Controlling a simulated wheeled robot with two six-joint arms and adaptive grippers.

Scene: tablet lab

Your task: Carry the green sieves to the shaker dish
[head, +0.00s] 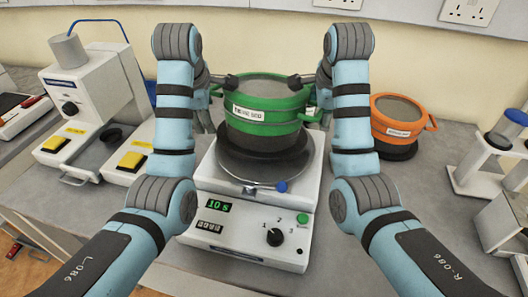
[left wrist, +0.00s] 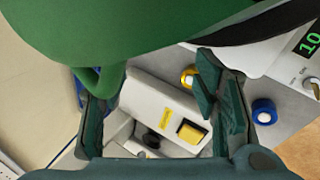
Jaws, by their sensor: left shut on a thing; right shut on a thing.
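The green sieves (head: 262,110) form a round stack with a white label and a dark lower part, upright above the grey shaker dish (head: 232,168). I cannot tell whether the stack touches the dish. My left gripper (head: 226,81) is shut on the stack at its left side, and my right gripper (head: 300,82) is shut on it at its right side. My forearms partly hide both side handles. In the left wrist view the green wall (left wrist: 130,30) fills the top, with a green handle beside the fingers of the left gripper (left wrist: 150,85).
The white shaker (head: 250,235) has a 10 s display, a knob and a green button. An orange sieve (head: 397,113) stands to the right on the grey bench (head: 440,190). A white machine with yellow pads (head: 95,90) stands left; a white rack (head: 482,170) stands far right.

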